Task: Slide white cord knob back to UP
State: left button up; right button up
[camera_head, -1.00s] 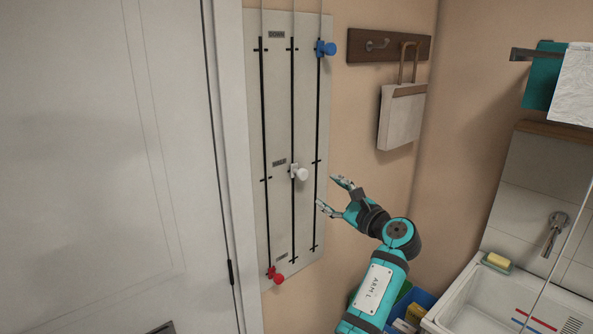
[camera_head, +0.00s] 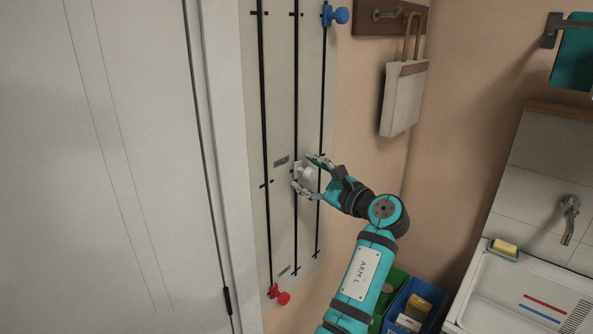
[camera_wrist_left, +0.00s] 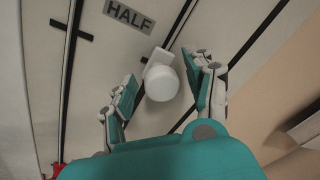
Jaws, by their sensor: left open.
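The white cord knob (camera_head: 307,174) sits on the middle slot of the grey wall panel (camera_head: 281,120), close to the HALF label (camera_head: 281,161). My left gripper (camera_head: 309,173) is open, with one finger above and one below the knob in the head view. In the left wrist view the white knob (camera_wrist_left: 162,82) lies between the two spread fingers (camera_wrist_left: 165,90), with gaps on both sides. My right gripper is not in view.
A blue knob (camera_head: 336,15) is at the top of the right slot. A red knob (camera_head: 279,294) is at the bottom of the left slot. A white door (camera_head: 125,170) stands to the left.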

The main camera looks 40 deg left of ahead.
pick_arm(q)
jog(key=shift+d+r, duration=0.15)
jog(key=shift+d, duration=0.05)
jog(key=shift+c, duration=0.4)
jog(key=shift+a, duration=0.1)
grip_shut()
